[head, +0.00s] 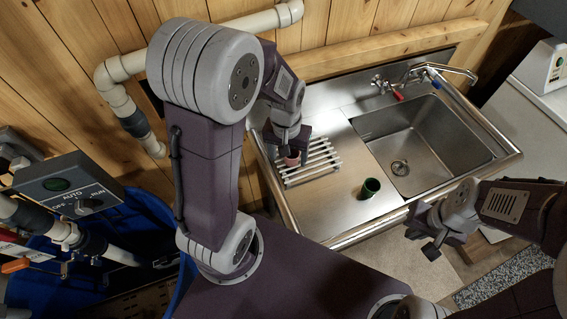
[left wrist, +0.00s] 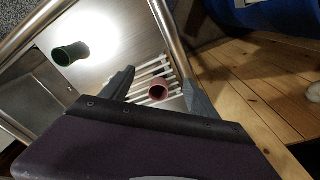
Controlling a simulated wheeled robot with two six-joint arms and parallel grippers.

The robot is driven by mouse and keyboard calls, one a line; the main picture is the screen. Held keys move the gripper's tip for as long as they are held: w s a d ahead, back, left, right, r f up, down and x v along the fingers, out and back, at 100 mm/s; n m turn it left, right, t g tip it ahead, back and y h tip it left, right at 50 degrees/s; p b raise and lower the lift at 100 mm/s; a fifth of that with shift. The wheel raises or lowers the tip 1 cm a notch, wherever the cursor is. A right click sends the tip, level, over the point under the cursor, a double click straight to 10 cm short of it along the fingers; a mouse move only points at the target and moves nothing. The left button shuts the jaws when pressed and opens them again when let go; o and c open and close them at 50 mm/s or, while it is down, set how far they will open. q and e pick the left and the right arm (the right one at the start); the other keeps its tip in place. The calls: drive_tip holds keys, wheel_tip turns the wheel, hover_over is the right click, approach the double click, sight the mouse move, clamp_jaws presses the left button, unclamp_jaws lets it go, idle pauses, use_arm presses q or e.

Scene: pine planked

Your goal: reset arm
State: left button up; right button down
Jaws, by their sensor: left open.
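My left gripper (head: 287,148) is over the white slatted rack at the left of the sink unit, its fingers apart. A small pink cup (head: 292,159) stands on the rack just below it. In the left wrist view the two fingers (left wrist: 160,88) spread either side of the pink cup (left wrist: 158,92), with a gap visible around it. My right gripper (head: 424,232) hangs in front of the sink unit's right part, its fingers apart with nothing between them.
A green cup (head: 370,188) stands on the steel drainboard, right of the rack (head: 322,162); it also shows in the left wrist view (left wrist: 70,54). The sink basin (head: 425,145) looks empty, with a tap (head: 430,72) behind. A control box (head: 68,190) and blue bin (head: 150,225) are at left.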

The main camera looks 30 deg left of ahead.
use_arm(q)
drive_tip(key=s+d+f+m+b, duration=0.1)
drive_tip(key=s+f+b, duration=0.2)
drive_tip(key=s, duration=0.3)
drive_tip(key=shift+s+f+m+b, duration=0.25)
drive_tip(key=shift+f+m+b, duration=0.15)
drive_tip(key=shift+f, duration=0.1)
use_arm(e)
wheel_tip(320, 180, down, 4)
drive_tip(key=shift+r, duration=0.15)
use_arm(q)
drive_tip(key=shift+s, duration=0.1)
use_arm(e)
drive_tip(key=shift+s, duration=0.15)
